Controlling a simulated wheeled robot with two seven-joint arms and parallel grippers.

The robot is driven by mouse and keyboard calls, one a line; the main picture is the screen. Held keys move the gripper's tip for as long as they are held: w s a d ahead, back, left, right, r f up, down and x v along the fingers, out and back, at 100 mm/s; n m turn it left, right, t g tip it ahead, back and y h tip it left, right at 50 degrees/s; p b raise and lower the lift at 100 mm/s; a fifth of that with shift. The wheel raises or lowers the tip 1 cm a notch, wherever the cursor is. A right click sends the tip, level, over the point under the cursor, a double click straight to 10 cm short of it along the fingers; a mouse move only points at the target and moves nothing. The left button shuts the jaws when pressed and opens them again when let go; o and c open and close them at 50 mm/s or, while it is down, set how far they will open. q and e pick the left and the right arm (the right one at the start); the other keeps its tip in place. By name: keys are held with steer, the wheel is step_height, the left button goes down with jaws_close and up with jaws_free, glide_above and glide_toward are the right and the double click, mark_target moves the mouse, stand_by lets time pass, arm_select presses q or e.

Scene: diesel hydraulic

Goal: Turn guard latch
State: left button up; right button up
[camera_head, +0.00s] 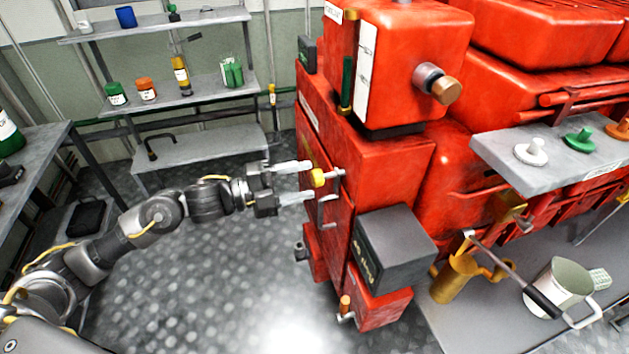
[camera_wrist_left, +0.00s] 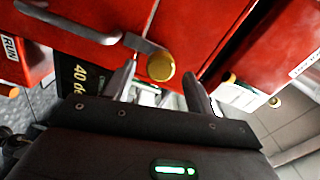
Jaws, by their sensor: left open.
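The latch looks like a yellow round knob (camera_head: 318,177) with a short grey bar, on the red machine's left-hand face. In the left wrist view the yellow knob (camera_wrist_left: 161,67) shows as a flat disc at the end of the bar. My left gripper (camera_head: 308,182) is open, with its pale fingertips at the knob, one above and one below it in the head view. My right gripper is not in view.
A grey handle (camera_wrist_left: 80,25) sits beside the latch. A dark box (camera_head: 395,248) juts from the red machine (camera_head: 385,165) below it. A grey ledge with coloured knobs (camera_head: 560,165) is at right. Shelves (camera_head: 190,92) stand at back left. The floor (camera_head: 220,280) is clear.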

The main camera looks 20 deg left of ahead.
arm_select(q)
steer(key=b+v, duration=0.1)
steer(key=v, duration=0.6)
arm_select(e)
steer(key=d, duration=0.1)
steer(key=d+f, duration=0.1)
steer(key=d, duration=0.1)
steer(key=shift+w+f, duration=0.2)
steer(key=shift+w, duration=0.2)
